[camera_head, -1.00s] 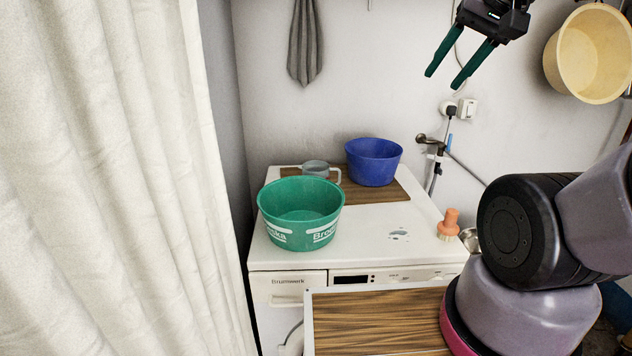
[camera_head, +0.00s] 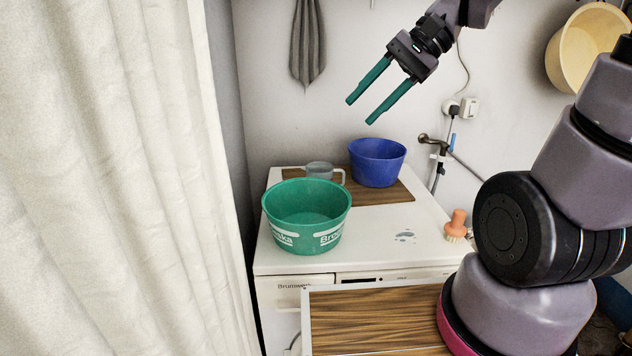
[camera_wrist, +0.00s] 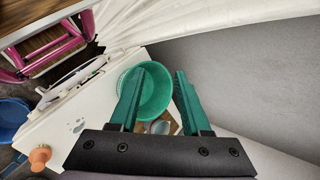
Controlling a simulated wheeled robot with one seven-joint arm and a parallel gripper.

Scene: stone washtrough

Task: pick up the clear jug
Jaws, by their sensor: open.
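The clear jug (camera_head: 319,170), greyish and see-through with a handle on its right, stands on a brown wood-look board (camera_head: 405,195) on the white washing machine. The green basin (camera_head: 306,215) in front hides its lower part. In the wrist view the jug (camera_wrist: 160,127) shows just beyond the green basin (camera_wrist: 156,92), between my fingers and partly hidden by my gripper. My gripper (camera_head: 360,111) is open and empty, high above the machine and to the right of the jug. Its green fingers point down-left. They also show in the wrist view (camera_wrist: 160,78).
A blue basin (camera_head: 376,163) stands right of the jug, close to its handle. An orange-handled brush (camera_head: 456,224) is at the machine's right edge. A tap (camera_head: 432,142) and a hanging grey cloth (camera_head: 307,45) are at the wall. A white curtain (camera_head: 110,180) fills the left.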

